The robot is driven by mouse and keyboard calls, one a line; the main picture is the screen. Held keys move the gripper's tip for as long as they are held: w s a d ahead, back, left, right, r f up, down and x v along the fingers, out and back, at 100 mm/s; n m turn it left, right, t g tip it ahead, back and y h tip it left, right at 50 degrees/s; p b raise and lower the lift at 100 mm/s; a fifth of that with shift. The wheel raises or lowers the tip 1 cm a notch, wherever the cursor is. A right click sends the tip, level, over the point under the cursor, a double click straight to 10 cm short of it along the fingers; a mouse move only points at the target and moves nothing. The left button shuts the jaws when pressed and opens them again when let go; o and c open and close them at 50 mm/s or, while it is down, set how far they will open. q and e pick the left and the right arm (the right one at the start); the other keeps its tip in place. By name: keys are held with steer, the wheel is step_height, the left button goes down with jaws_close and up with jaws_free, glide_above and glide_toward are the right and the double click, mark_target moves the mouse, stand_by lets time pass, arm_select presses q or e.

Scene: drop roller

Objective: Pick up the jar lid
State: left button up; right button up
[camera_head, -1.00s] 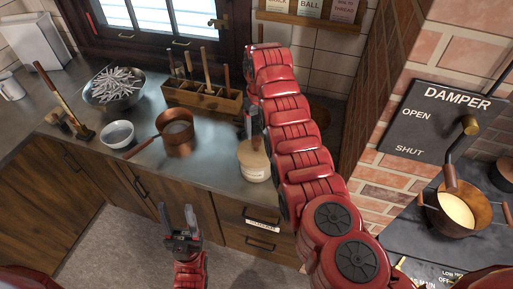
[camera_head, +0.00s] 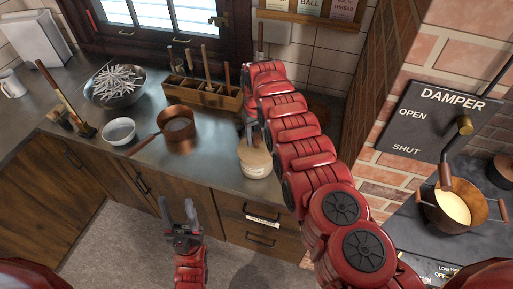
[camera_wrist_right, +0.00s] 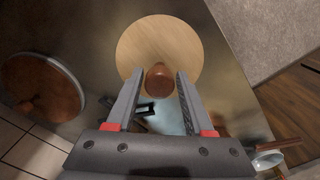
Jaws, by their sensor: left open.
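The jar (camera_head: 256,172) stands on the counter with a pale round wooden lid (camera_head: 248,153) on top. In the right wrist view the lid (camera_wrist_right: 160,38) has a brown knob (camera_wrist_right: 159,80). My right gripper (camera_wrist_right: 160,72) is over the lid, with its fingers apart on either side of the knob in that view. Gaps show between each finger and the knob; I cannot tell how far down the fingers reach. In the head view the arm partly hides this gripper. My left gripper (camera_head: 179,207) is open and empty in front of the drawers, away from the jar.
A copper pan (camera_head: 177,124), a white bowl (camera_head: 118,131), a bowl of pale sticks (camera_head: 115,87) and a wooden tool box (camera_head: 202,94) stand on the counter. A brick wall (camera_head: 370,150) rises to the right. Another round brown lid (camera_wrist_right: 42,88) lies left in the wrist view.

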jaws_close()
steer(key=shift+w+r, duration=0.1)
steer(key=shift+r, duration=0.05)
stand_by(0.4)
